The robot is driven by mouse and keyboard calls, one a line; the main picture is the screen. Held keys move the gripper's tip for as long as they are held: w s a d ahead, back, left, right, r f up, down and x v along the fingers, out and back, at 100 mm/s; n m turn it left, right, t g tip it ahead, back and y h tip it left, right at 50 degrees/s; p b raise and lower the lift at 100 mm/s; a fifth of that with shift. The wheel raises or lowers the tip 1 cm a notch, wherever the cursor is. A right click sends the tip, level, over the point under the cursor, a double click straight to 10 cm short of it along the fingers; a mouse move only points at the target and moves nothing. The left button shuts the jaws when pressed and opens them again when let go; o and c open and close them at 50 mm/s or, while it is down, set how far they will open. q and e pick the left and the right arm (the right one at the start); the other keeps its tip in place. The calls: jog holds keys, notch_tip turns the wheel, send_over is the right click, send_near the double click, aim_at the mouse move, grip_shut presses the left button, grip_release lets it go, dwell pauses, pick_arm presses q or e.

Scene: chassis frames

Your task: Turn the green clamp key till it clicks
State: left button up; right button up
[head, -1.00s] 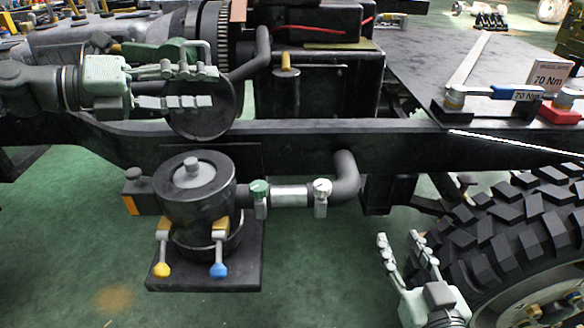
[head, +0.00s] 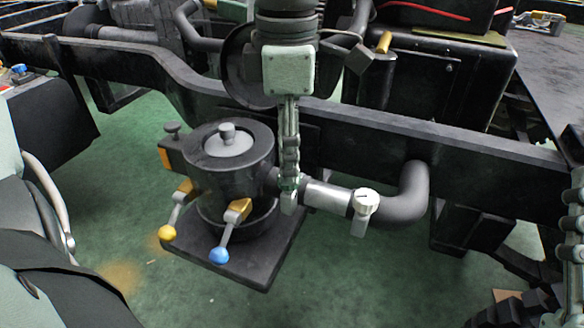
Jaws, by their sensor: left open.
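My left gripper (head: 290,172) points down in the middle of the head view, seen nearly edge-on, with its jaws open. Its fingertips are at the green clamp key (head: 288,184) on the short pipe beside the black round housing (head: 228,165). The fingers hide most of the key; a little green and the pale lug (head: 289,204) below it show. I cannot tell whether the fingers touch the key. A similar clamp with a white key (head: 366,200) sits further right on the pipe. My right gripper (head: 574,240) is cut off at the right edge.
A black chassis rail (head: 400,130) runs behind the pipe. A yellow-knobbed lever (head: 168,231) and a blue-knobbed lever (head: 219,255) stick out at the housing's front. The black pipe elbow (head: 410,195) bends up at the right.

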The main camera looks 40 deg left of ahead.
pick_arm(q)
jog(key=shift+f, duration=1.45)
pick_arm(e)
jog(key=shift+s+d+r+t, duration=0.25)
jog(key=shift+s+r+t, duration=0.15)
jog(key=shift+t, duration=0.1)
jog(key=shift+w, duration=0.1)
pick_arm(q)
grip_shut()
